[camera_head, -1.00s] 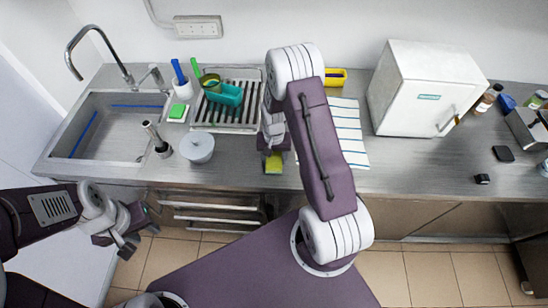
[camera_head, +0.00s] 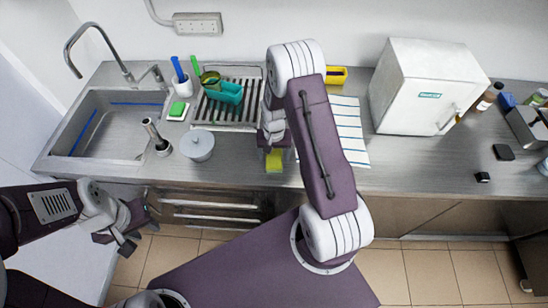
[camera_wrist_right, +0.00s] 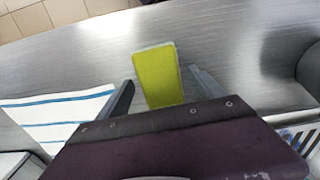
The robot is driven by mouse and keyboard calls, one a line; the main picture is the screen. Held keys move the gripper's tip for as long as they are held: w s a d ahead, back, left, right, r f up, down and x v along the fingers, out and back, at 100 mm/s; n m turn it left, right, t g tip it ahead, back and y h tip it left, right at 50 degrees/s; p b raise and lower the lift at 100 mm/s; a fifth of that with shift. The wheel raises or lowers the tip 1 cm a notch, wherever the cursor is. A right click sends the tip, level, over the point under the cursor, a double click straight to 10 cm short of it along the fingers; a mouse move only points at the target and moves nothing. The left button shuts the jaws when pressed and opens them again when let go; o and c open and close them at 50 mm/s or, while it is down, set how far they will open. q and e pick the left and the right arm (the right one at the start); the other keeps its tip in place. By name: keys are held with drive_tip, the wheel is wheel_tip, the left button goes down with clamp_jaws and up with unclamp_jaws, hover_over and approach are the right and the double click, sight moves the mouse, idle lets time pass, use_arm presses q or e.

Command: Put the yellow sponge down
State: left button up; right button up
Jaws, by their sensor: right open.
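The yellow sponge (camera_head: 274,161) lies near the front edge of the steel counter, partly hidden by my right arm in the head view. In the right wrist view the sponge (camera_wrist_right: 158,76) is between the two fingers of my right gripper (camera_wrist_right: 157,88), with a gap on each side. My right gripper is open. In the head view its fingers are mostly hidden under the arm. My left gripper (camera_head: 133,228) hangs in front of the counter at the left, with fingers apart and nothing between them.
A striped cloth (camera_head: 345,135) lies right of the sponge. A dish rack (camera_head: 235,112) with a teal container (camera_head: 226,93) stands behind. A white box (camera_head: 425,88) stands at the right.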

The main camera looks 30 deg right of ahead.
sight(274, 157)
wheel_tip(274, 157, up, 7)
drive_tip(key=shift+r+b, duration=0.15)
drive_tip(key=shift+b, duration=0.8)
drive_tip(key=shift+r, duration=0.3)
use_arm(q)
wheel_tip(274, 157, down, 6)
drive_tip(key=b, duration=0.3)
drive_tip(key=shift+w+r, duration=0.1)
drive_tip(key=shift+r, duration=0.1)
drive_tip(key=shift+o, duration=0.3)
drive_tip(key=shift+f+b, duration=0.25)
drive_tip(key=shift+b, duration=0.2)
drive_tip(key=o, duration=0.5)
drive_tip(key=shift+s+r+p, duration=0.2)
drive_tip(key=shift+r+p, duration=0.1)
drive_tip(key=shift+r, duration=0.05)
drive_tip(key=o, duration=0.4)
drive_tip(key=shift+o, duration=0.2)
drive_tip(key=shift+w, duration=0.1)
use_arm(e)
drive_tip(key=s+a+r+n+t, duration=0.1)
drive_tip(key=s+a+n, duration=0.4)
drive_tip(key=s, duration=0.7)
drive_tip(key=shift+s+a+r, duration=0.4)
drive_tip(key=shift+a+r, duration=0.25)
drive_tip(key=shift+a, duration=0.6)
